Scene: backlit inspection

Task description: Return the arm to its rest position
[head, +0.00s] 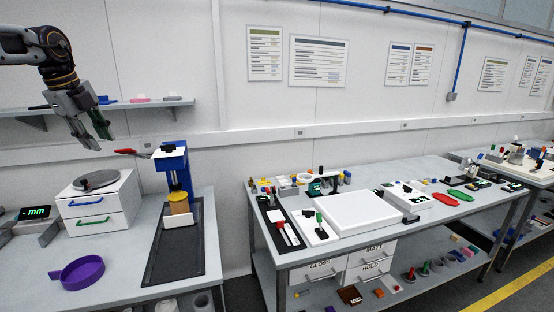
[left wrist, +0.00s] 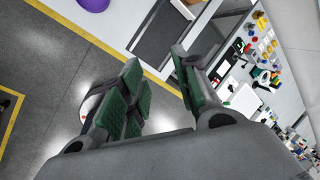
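My left gripper (head: 93,140) is raised in the upper left of the head view, above the left bench and in front of the wall shelf. Its fingers point down and are spread apart with nothing between them. In the left wrist view the green-padded fingers (left wrist: 158,92) stand apart, with grey floor and bench edge showing beyond the gap. My right gripper does not show in either view.
The left bench (head: 130,290) carries a white drawer unit (head: 98,222), a blue press (head: 170,172) on a black mat (head: 190,262), and a purple dish (head: 83,273). A wall shelf (head: 130,106) is behind my gripper. A second bench with a white panel (head: 345,212) stands right, across a gap.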

